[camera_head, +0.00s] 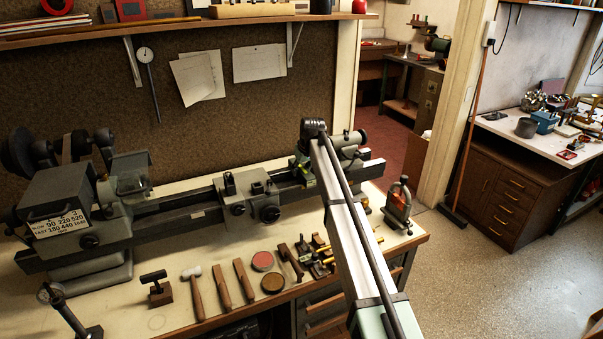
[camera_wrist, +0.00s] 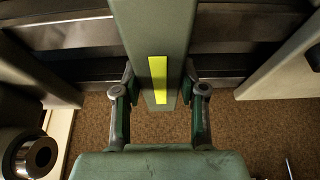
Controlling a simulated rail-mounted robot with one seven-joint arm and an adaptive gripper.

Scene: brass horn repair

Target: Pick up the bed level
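The bed level, a long grey-green bar (camera_wrist: 158,35) with a bright yellow strip on its top, fills the middle of the wrist view. It crosses the dark lathe bed rails in that view. My gripper (camera_wrist: 159,84) has one dark green finger on each side of the bar. The fingertips are very close to its sides; whether they press on it I cannot tell. In the head view my gripper (camera_head: 305,158) is low over the right end of the lathe bed, by the tailstock. There my arm and gripper mostly hide the level.
The grey lathe (camera_head: 150,215) stretches along the bench, with its tailstock (camera_head: 346,142) right beside my gripper. Hammers (camera_head: 194,292), round tins (camera_head: 262,261) and small tools lie along the front. A red-grey clamp-like tool (camera_head: 398,207) stands at the bench's right end. Open floor lies right.

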